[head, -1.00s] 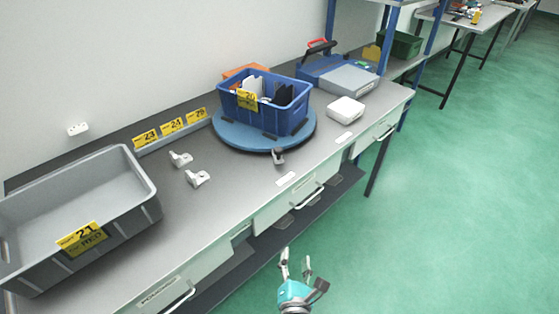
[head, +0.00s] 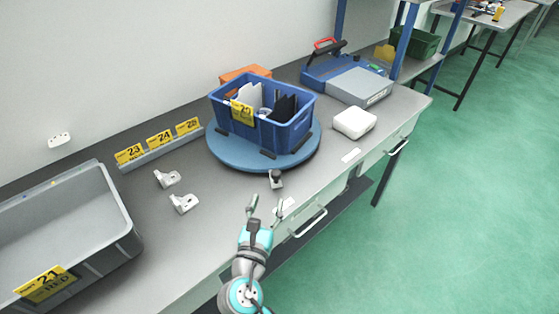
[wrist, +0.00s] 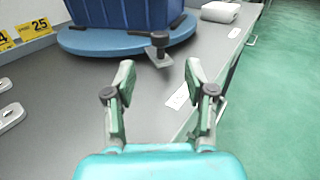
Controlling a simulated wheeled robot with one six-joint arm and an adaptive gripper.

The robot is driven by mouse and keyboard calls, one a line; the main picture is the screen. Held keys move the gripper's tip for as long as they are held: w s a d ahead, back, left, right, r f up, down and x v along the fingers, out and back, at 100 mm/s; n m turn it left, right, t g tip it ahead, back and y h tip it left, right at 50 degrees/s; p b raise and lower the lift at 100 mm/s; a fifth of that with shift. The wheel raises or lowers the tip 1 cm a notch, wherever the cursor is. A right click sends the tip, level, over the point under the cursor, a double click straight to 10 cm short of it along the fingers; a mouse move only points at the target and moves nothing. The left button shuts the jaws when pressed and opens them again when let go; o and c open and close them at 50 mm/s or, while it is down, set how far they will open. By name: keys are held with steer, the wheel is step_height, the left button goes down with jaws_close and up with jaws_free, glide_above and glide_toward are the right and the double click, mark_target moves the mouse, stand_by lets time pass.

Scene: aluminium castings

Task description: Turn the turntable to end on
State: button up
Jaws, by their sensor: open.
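The round blue turntable (head: 232,158) lies on the bench with a blue crate (head: 285,137) standing on it. The crate carries a yellow label and holds white and dark parts. A small dark knob (head: 276,179) sticks out at the turntable's front edge. It also shows in the wrist view (wrist: 159,42), ahead of my gripper. My gripper (head: 266,204) is open and empty near the bench's front edge, just short of the knob and apart from it. In the wrist view the open fingers (wrist: 160,85) point toward the knob and the turntable rim (wrist: 105,42).
Two pale castings (head: 183,203) lie left of the turntable. A grey bin (head: 120,225) stands at the far left. Yellow number tags (head: 160,138) line the back. A white box (head: 354,123) and a blue-grey case (head: 360,87) stand to the right.

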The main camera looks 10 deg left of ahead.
mark_target(275, 178)
steer(key=w, duration=0.7)
steer(key=w+d, duration=0.1)
steer(key=w, duration=0.3)
jaws_close()
